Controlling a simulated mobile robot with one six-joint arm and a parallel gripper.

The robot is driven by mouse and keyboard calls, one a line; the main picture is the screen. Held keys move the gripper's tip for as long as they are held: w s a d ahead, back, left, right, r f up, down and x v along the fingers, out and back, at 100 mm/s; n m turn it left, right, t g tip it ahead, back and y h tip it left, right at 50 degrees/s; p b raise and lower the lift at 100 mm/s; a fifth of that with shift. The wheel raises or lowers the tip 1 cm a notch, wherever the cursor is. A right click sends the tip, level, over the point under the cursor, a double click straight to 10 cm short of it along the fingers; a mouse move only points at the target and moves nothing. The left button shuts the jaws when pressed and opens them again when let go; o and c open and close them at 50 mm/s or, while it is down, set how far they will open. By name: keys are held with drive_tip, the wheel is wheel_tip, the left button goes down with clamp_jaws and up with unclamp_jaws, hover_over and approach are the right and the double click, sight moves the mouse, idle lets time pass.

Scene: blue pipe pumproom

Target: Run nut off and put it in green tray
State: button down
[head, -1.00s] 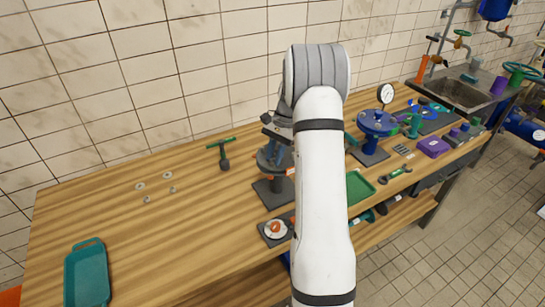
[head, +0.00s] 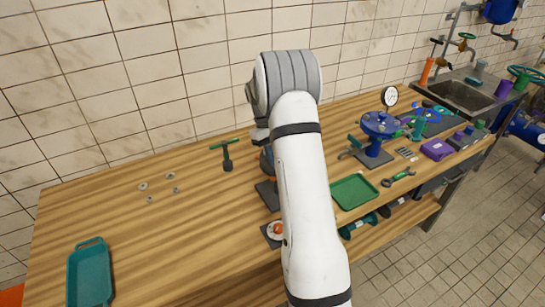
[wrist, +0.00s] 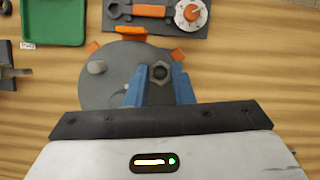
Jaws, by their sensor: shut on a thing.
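The small grey hex nut (wrist: 160,73) is between the blue fingers of my gripper (wrist: 160,82) in the wrist view, and the gripper is shut on it. It lies over the edge area of a round grey flange (wrist: 108,77) with orange tabs. I cannot tell whether the nut still sits on a stud. The green tray (head: 354,191) lies empty on the bench, right of my arm in the head view. It also shows at the upper left of the wrist view (wrist: 54,24). In the head view my arm hides the gripper and nut.
A plate with a white-and-orange dial (head: 274,230) stands near the flange. A blue valve (head: 380,130), a wrench (head: 398,177) and a purple box (head: 437,149) stand to the right.

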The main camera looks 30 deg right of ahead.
drive_tip(key=shift+r, duration=0.65)
drive_tip(key=shift+r, duration=2.1)
